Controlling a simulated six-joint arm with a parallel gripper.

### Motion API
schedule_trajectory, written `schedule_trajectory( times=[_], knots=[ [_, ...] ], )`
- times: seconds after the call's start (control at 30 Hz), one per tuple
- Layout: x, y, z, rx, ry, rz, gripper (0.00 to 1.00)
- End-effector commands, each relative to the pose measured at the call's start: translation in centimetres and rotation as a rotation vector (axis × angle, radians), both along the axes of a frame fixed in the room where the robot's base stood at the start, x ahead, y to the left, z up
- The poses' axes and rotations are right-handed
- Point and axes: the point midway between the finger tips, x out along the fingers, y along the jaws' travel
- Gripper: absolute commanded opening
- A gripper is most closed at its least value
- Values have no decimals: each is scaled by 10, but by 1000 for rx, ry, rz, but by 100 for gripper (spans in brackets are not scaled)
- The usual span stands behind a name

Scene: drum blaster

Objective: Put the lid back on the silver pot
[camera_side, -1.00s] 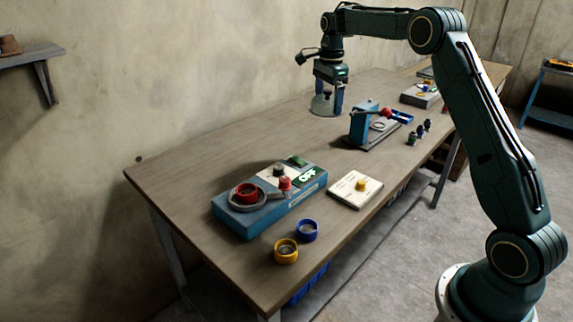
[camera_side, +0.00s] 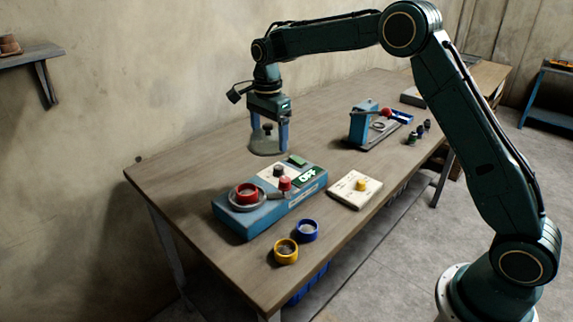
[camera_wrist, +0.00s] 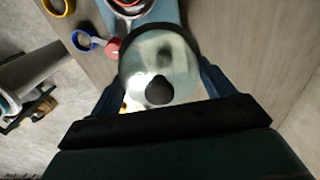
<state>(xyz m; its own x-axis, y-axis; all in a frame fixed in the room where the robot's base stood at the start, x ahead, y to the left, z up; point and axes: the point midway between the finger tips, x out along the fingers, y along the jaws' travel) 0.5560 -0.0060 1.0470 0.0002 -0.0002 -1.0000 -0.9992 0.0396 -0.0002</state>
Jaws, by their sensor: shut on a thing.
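My gripper (camera_side: 268,136) is shut on the lid (camera_side: 266,148), a round clear-looking disc with a dark knob, and holds it above the table. In the wrist view the lid (camera_wrist: 155,58) sits between the two blue fingers, its black knob towards the camera. The silver pot (camera_side: 240,206), a shallow round pan with a handle and a red ring in it, rests on the left end of the blue OFF-marked base (camera_side: 240,221). The lid is behind and above this base, apart from the pot. In the wrist view the pot (camera_wrist: 131,10) shows partly at the top edge.
A red-topped knob (camera_side: 285,184) stands on the base beside the pot's handle. Yellow (camera_side: 286,252) and blue (camera_side: 307,231) rings lie in front. A white block (camera_side: 355,190) with a yellow knob and a blue stand (camera_side: 362,122) are to the right. The table's left rear is clear.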

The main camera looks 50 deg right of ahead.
Motion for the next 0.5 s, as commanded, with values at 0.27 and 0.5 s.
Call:
schedule_trajectory(
  times=[0.27, 0.5],
  knots=[
    [-14, 76, -14, 0, 1, 130, 56],
    [-21, 98, -18, 0, 0, 170, 56]
  ],
)
